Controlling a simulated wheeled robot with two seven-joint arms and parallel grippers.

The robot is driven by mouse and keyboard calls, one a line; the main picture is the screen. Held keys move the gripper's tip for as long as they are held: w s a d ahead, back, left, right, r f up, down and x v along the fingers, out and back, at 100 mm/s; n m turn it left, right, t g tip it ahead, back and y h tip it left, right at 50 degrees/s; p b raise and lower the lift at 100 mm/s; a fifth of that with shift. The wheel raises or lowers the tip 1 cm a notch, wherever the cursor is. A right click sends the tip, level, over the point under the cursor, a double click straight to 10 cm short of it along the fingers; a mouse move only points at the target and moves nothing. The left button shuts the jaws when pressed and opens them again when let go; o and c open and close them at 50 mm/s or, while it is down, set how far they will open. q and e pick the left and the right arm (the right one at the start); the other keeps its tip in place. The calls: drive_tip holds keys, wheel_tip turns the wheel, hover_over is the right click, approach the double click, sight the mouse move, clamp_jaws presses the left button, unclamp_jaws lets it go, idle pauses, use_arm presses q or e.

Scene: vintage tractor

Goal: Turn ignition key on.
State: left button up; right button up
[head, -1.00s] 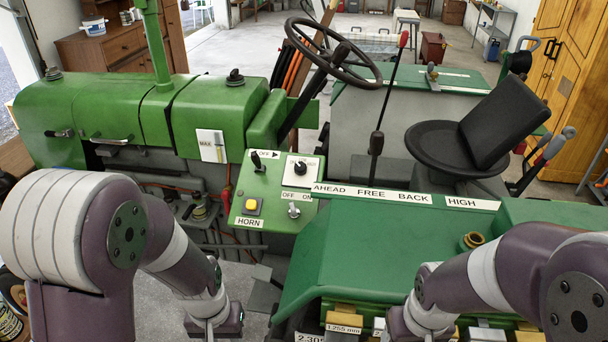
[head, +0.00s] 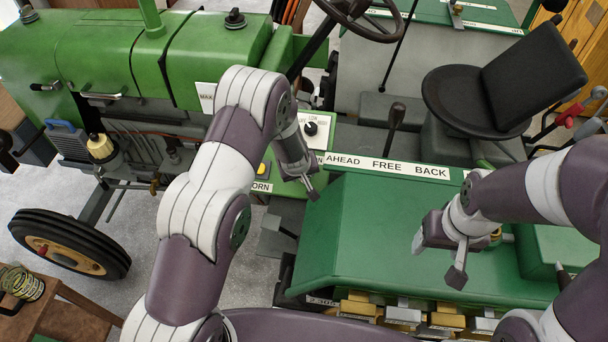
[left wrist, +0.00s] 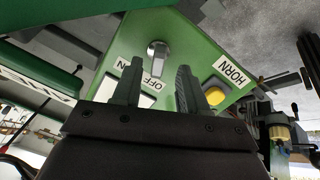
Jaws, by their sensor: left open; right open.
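The silver ignition key (left wrist: 157,53) sits on the green control panel beside its OFF/ON label (left wrist: 140,76), seen in the left wrist view. My left gripper (left wrist: 160,88) is open, its fingers pointing toward the key, which appears just beyond and between them with nothing held. In the head view my left gripper (head: 311,191) is over the panel's front edge and hides the key. My right gripper (head: 437,262) is open and empty above the green fender, to the right of the panel.
A yellow horn button (left wrist: 218,95) is close beside the left gripper's finger. A black rotary knob (head: 311,129) is on the panel behind the gripper. The steering wheel (head: 362,14) stands beyond. The green fender (head: 370,225) lies right of the panel.

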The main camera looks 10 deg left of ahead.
use_arm(q)
drive_tip(key=w+f, duration=0.1)
drive_tip(key=f, duration=0.1)
drive_tip(key=w+f, duration=0.2)
drive_tip(key=shift+w+a+p, duration=0.2)
drive_tip(key=shift+w+p, duration=0.05)
drive_tip(key=shift+p, duration=0.15)
drive_tip(key=shift+s+d, duration=0.1)
drive_tip(key=shift+s, duration=0.05)
drive_tip(key=shift+s+d+r, duration=0.1)
drive_tip(key=shift+s+r, duration=0.05)
drive_tip(key=shift+s, duration=0.35)
drive_tip(key=shift+w+f, duration=0.2)
drive_tip(key=shift+w, duration=0.15)
clamp_jaws()
use_arm(e)
drive_tip(key=shift+w+r, duration=0.4)
drive_tip(key=shift+w, duration=0.3)
